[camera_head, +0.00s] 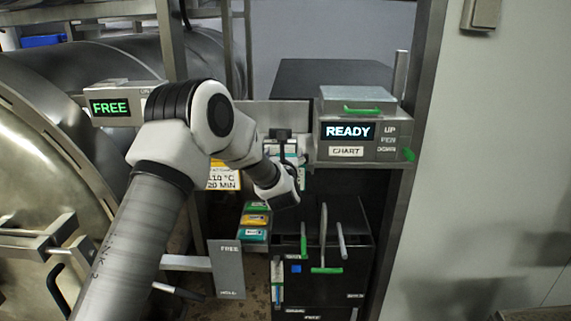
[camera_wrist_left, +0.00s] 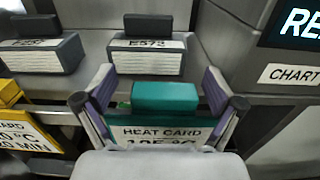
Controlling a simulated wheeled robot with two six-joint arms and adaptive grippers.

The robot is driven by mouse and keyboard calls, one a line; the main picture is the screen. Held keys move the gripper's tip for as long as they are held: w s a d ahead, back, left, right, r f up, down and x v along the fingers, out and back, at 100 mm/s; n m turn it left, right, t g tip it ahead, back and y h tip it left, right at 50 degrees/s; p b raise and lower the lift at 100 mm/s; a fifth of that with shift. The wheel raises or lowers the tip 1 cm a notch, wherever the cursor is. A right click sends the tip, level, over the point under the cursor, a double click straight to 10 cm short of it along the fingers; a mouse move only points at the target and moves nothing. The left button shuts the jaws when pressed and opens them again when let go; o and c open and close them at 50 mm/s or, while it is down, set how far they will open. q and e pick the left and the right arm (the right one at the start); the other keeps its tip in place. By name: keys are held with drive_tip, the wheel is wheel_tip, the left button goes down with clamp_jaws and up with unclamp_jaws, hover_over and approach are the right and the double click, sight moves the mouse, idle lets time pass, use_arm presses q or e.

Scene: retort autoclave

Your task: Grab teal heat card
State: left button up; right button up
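The teal heat card (camera_wrist_left: 165,97), with a raised teal block above its white "HEAT CARD" label, is in the middle of the left wrist view. My left gripper (camera_wrist_left: 161,88) is open, with one finger on each side of the card. Gaps show between the fingers and the teal block. The palm hides the card's lower part. In the head view my left gripper (camera_head: 288,158) is below and left of the READY unit, and my wrist partly covers the card there. My right gripper is not in view.
A yellow heat card (camera_head: 223,178) hangs left of the gripper. Labelled grey blocks (camera_wrist_left: 150,55) stand behind the card. The READY chart unit (camera_head: 350,135) is close on the right. Green, yellow and teal pieces (camera_head: 255,221) are stacked below, beside a black box (camera_head: 330,265) with green-handled tools.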

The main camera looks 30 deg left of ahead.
use_arm(q)
drive_tip(key=shift+w+a+f, duration=0.45)
drive_tip(key=shift+a, duration=0.05)
drive_tip(key=shift+s+d+r, duration=0.2)
drive_tip(key=shift+d, duration=0.05)
drive_tip(key=c, duration=1.2)
